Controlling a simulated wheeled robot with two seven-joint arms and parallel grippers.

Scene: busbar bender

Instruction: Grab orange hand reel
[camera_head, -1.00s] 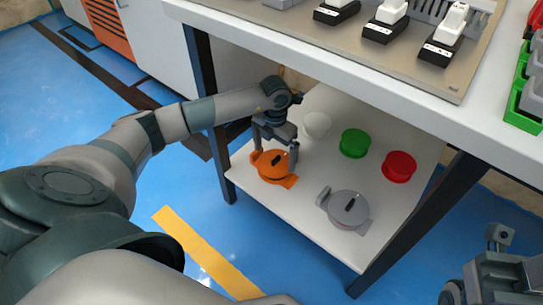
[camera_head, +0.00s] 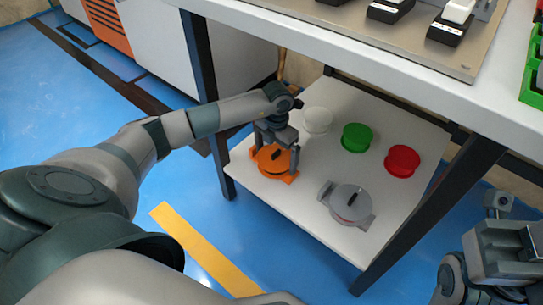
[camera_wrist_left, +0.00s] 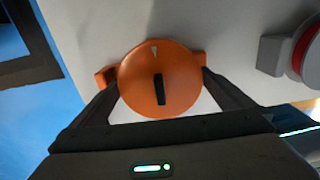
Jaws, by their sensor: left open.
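The orange hand reel (camera_head: 272,161) sits on the white lower shelf near its left front edge. It is a round orange disc with a black handle on top and flat tabs at its sides. My left gripper (camera_head: 275,158) is over it, pointing down, with its fingers at either side of the reel. In the left wrist view the orange hand reel (camera_wrist_left: 160,78) lies between the two open fingers (camera_wrist_left: 160,85), near the tips. I cannot tell whether the fingers touch it. Part of my right arm shows at the lower right of the head view; its fingertips cannot be made out.
On the lower shelf (camera_head: 290,196) stand a grey reel (camera_head: 350,203), a red spool (camera_head: 403,160), a green spool (camera_head: 356,138) and a white spool (camera_head: 318,120). Dark table legs (camera_head: 430,215) and the tabletop (camera_head: 350,60) frame the shelf. Blue floor lies in front.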

